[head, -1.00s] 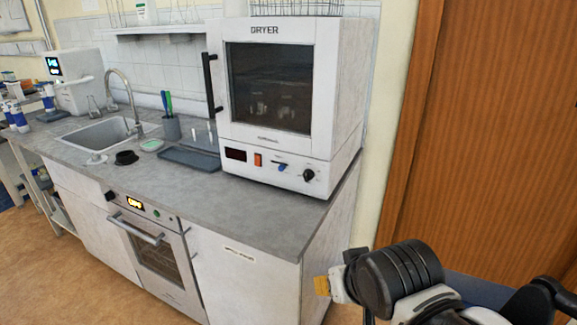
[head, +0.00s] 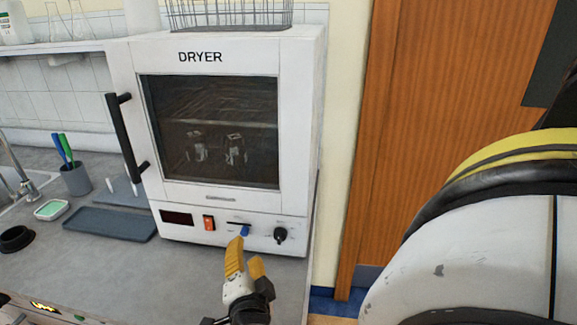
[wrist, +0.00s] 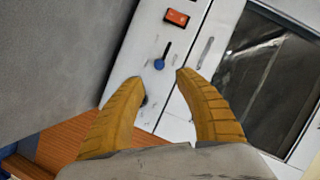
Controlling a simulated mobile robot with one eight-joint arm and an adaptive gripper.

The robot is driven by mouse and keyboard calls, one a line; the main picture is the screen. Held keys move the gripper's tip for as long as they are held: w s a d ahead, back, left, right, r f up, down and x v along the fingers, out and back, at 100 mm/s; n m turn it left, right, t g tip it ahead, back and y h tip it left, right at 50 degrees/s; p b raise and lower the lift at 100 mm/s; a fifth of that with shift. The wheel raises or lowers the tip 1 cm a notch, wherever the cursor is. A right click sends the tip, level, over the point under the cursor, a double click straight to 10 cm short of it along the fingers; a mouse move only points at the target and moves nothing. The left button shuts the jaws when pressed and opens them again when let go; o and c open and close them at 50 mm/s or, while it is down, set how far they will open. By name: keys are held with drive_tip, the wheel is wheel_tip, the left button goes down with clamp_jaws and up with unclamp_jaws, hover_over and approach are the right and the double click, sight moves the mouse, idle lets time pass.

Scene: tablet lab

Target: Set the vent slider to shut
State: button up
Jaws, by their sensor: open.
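The white dryer (head: 220,195) stands on the counter with its door shut. The vent slider is a blue knob (head: 245,230) in a short dark slot on the front panel, at the slot's right end in the head view. In the wrist view the blue knob (wrist: 159,64) is at the slot end farther from the red switch. My gripper (head: 246,256) is open and empty, close in front of the panel. In the wrist view its yellow fingers (wrist: 160,78) point at the panel, the knob just beyond and between the tips. I cannot see contact.
A red rocker switch (head: 209,223) is left of the slider and a black dial (head: 280,235) right of it. The left finger partly hides the dial in the wrist view. A grey tray (head: 108,223) and pen cup (head: 76,180) stand left. A wooden door (head: 405,110) is right.

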sight(245, 233)
drive_tip(key=b+x, duration=0.2)
drive_tip(key=x, duration=0.7)
drive_tip(key=shift+w+f, duration=0.15)
drive_tip(key=shift+w, duration=0.25)
clamp_jaws()
